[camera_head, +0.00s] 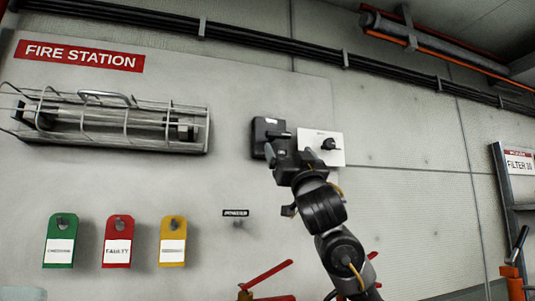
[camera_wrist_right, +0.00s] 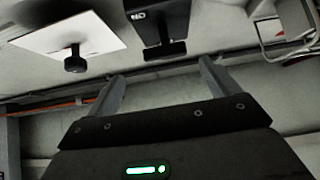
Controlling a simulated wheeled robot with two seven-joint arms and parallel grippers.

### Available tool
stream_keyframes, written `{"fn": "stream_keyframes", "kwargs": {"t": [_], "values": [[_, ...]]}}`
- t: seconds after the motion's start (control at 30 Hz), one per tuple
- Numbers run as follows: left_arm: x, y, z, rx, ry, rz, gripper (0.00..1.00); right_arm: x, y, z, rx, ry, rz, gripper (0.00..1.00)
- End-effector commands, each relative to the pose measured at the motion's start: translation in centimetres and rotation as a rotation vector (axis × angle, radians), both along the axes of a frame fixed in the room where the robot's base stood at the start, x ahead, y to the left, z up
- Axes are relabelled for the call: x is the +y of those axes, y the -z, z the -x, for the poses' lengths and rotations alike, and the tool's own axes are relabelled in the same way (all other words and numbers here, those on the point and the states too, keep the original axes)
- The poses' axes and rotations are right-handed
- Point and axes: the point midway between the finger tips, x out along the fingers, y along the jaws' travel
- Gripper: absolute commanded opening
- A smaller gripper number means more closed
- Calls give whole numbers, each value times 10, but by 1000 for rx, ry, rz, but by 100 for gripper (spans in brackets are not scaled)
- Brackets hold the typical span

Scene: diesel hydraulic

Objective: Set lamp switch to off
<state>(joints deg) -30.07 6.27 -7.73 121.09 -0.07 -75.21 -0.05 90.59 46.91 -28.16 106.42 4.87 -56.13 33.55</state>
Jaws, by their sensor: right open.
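A black switch box (camera_head: 261,126) with a dark protruding handle is fixed to the wall. It also shows in the right wrist view (camera_wrist_right: 150,15), with its bar-like handle (camera_wrist_right: 166,50). Just right of it in the head view is a white plate (camera_head: 317,137) with a black knob (camera_head: 329,144); the plate shows at upper left in the wrist view (camera_wrist_right: 52,38). I cannot read which one is the lamp switch. My right gripper (camera_head: 279,150) is open and empty in front of the black box, partly hiding it. In the wrist view its fingers (camera_wrist_right: 162,72) point towards the box. My left gripper is out of view.
A caged lamp (camera_head: 110,120) is on the wall at left. Green (camera_head: 59,239), red (camera_head: 117,241) and yellow (camera_head: 173,241) tags hang below. Red-handled tools (camera_head: 267,274) are at the bottom. A metal rack (camera_head: 508,210) stands at far right. Cables run along the upper wall.

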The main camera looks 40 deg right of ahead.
Motion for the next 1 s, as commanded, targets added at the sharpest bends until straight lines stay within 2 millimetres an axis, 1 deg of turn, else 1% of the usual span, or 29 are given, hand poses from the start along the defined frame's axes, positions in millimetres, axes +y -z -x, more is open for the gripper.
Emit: {"fn": "stream_keyframes", "kwargs": {"t": [0.13,0.27,0.37,0.5,0.7,0.8,1.0], "values": [[1,-3,0,-1,0,-1,36,7,-1,-4,-3,-13,0,87],[1,1,0,2,1,-2,36,11,-8,-15,-2,-24,-1,87],[0,8,0,9,1,-2,36,10,-20,-25,-2,-27,-1,87],[0,25,2,20,3,-3,36,3,-39,-43,-3,-26,-1,87],[1,50,7,34,6,-4,36,-7,-63,-65,-1,-23,-1,87],[1,59,10,39,7,-5,36,-10,-71,-73,-2,-22,-2,87],[1,69,12,42,8,-5,36,-14,-77,-80,-1,-22,0,87]]}}
